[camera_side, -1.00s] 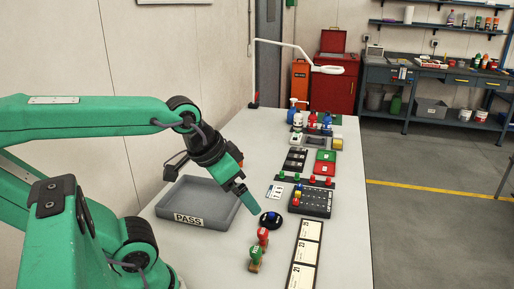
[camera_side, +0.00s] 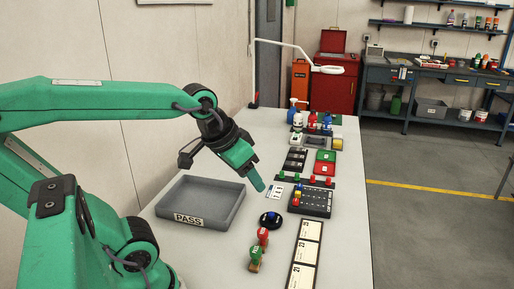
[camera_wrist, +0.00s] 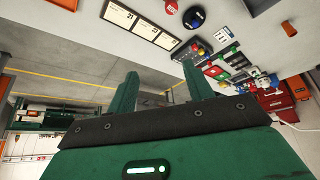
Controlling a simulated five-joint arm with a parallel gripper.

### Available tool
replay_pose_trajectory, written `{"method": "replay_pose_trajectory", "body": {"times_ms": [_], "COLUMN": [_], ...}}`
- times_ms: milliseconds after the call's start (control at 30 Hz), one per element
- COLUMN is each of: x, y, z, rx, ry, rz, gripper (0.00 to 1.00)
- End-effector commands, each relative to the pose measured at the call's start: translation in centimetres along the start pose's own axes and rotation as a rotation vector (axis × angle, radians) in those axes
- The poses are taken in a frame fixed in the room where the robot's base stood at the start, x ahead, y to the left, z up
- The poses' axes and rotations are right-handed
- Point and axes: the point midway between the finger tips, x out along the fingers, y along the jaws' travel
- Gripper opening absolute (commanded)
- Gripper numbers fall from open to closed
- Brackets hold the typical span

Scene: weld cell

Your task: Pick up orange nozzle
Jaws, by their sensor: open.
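A dark rack (camera_side: 318,203) stands right of the table's middle in the side view, with small coloured nozzle-like pieces along its left edge. A yellow-orange piece (camera_side: 297,195) there may be the orange nozzle, but it is too small to be sure. The rack also shows small beyond the fingers in the wrist view (camera_wrist: 188,50). My gripper (camera_side: 260,186) is above the table, left of the rack and apart from it. In the wrist view its two green fingers (camera_wrist: 162,88) are spread with nothing between them.
A grey tray marked PASS (camera_side: 200,206) lies left of my gripper. A round black base with a blue knob (camera_side: 270,219), a red stamp (camera_side: 262,235) and a green stamp (camera_side: 255,254) stand in front. A card board (camera_side: 304,254) lies front right. Bottles (camera_side: 297,122) stand behind.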

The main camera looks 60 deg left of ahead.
Motion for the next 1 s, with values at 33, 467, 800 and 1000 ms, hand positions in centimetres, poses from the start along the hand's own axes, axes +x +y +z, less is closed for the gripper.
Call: {"method": "replay_pose_trajectory", "body": {"times_ms": [33,467,800,1000], "x": [0.2,3.5,7.8,10.9], "y": [-0.5,-6.7,-14.0,-19.1], "z": [-1.0,-9.7,-14.8,-16.7], "rx": [-0.025,-0.245,-0.419,-0.521], "ry": [-0.004,-0.007,-0.004,-0.001], "rz": [-0.01,-0.09,-0.153,-0.19], "gripper": [0.52,0.52,0.52,0.52]}}
